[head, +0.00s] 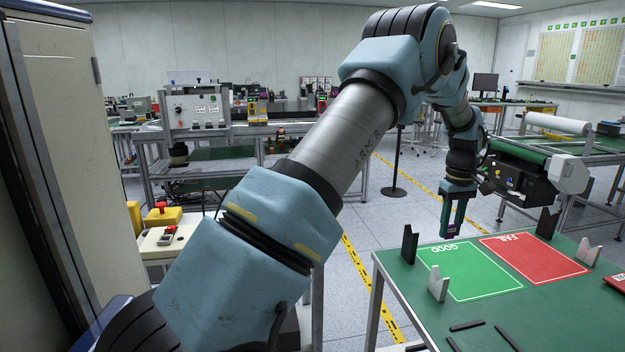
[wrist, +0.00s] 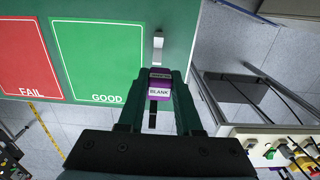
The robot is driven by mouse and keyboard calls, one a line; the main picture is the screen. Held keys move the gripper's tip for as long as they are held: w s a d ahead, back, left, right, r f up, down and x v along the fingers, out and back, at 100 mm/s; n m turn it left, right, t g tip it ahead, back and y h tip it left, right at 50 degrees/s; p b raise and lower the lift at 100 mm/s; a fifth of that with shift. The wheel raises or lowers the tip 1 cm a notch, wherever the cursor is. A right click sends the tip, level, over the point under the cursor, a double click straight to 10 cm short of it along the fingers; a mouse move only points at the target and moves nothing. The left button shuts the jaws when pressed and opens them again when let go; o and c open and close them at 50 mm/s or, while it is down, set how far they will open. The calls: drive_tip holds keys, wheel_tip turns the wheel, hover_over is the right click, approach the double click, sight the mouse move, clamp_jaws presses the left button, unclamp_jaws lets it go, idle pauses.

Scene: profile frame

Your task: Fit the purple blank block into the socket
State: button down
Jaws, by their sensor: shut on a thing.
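My gripper (head: 452,228) is shut on the purple block (head: 451,232), above the far left edge of the green table. In the wrist view the purple block (wrist: 160,88) sits between the two fingers, with a white label reading BLANK. A dark strip shows below it between the fingers. I cannot pick out the socket for certain. Notched uprights stand on the table: a black one (head: 410,245) and a light grey one (head: 438,284) beside the GOOD area, and another black one (head: 547,223) and grey one (head: 590,251) by the FAIL area.
The green table (head: 400,290) carries a green GOOD area (head: 470,272) and a red FAIL area (head: 533,253). Dark strips (head: 467,325) lie near its front. A conveyor (head: 520,152) stands behind my gripper.

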drive_tip(key=w+a+f+m+b, duration=0.1)
drive_tip(key=w+a+f+b, duration=0.15)
drive_tip(key=a+f, duration=0.8)
drive_tip(key=w+a+f+b, duration=0.25)
drive_tip(key=a+f, duration=0.45)
drive_tip(key=a, duration=0.7)
drive_tip(key=s+a+f+b, duration=0.1)
drive_tip(key=s+a+f, duration=0.2)
drive_tip(key=a, duration=0.3)
drive_tip(key=s+a+f+b, duration=0.2)
drive_tip(key=s+a+f, duration=0.2)
drive_tip(key=a, duration=0.3)
drive_tip(key=s+a+f+m+b, duration=0.1)
drive_tip(key=s+a+f, duration=0.3)
drive_tip(key=a, duration=0.3)
